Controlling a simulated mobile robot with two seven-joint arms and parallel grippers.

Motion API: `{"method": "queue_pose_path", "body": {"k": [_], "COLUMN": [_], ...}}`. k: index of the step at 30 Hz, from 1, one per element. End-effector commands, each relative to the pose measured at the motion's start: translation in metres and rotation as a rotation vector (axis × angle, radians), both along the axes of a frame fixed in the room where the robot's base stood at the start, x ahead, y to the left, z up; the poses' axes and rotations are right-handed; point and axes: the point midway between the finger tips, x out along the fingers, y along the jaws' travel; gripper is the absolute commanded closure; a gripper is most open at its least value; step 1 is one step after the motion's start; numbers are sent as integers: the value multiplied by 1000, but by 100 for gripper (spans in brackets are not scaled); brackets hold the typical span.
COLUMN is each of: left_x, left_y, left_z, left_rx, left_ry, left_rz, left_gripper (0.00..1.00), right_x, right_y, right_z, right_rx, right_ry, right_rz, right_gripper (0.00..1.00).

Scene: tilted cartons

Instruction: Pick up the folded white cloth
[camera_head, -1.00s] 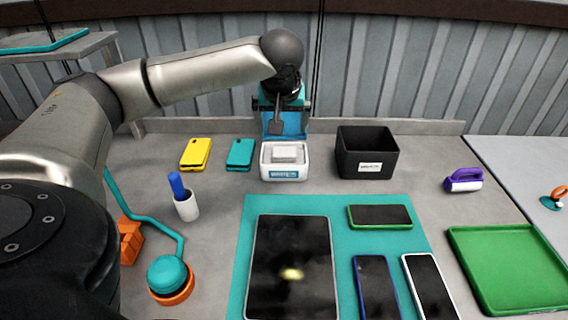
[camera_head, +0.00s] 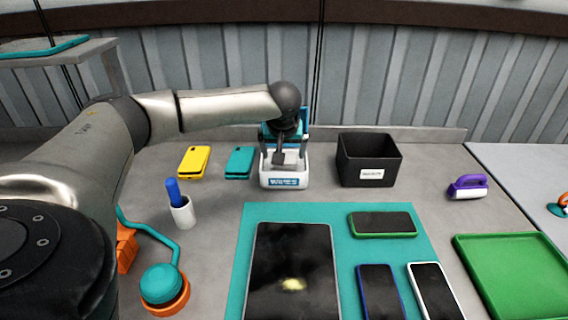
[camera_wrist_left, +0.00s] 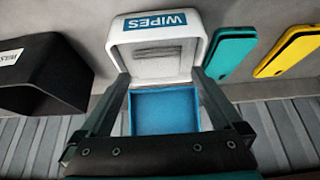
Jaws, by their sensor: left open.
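The folded white cloth (camera_wrist_left: 158,66) lies in the white wipes box (camera_wrist_left: 118,35), whose blue lid (camera_wrist_left: 165,110) stands open at the back. In the head view the box (camera_head: 285,183) sits at the back of the bench, and my gripper mostly hides the cloth. My left gripper (camera_head: 284,160) is above the box, pointing down. In the left wrist view its two fingers (camera_wrist_left: 161,78) are apart, one on each side of the cloth, with nothing held. I cannot tell how far the fingertips are above the cloth. My right gripper is not in view.
A black bin (camera_head: 368,150) stands close right of the box. A teal phone (camera_head: 240,162) and a yellow phone (camera_head: 194,162) lie left. A teal mat (camera_head: 345,255) with a tablet and several phones is in front. A blue marker in a white cup (camera_head: 182,212) stands front left.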

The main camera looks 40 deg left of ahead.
Motion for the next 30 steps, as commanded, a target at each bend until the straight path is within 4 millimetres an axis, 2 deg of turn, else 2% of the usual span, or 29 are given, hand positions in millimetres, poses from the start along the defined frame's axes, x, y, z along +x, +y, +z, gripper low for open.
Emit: {"method": "queue_pose_path", "body": {"k": [9,18,30], "left_x": [17,18,18], "left_y": [12,13,13], "left_z": [-29,-30,-31], "left_rx": [0,-1,0], "left_ry": [1,-1,0], "left_rz": [-1,0,0], "left_gripper": [0,0,45], "right_x": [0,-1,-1], "right_y": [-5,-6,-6], "right_z": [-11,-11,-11], "right_rx": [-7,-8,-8], "right_ry": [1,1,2], "right_rz": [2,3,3], "right_gripper": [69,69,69]}}
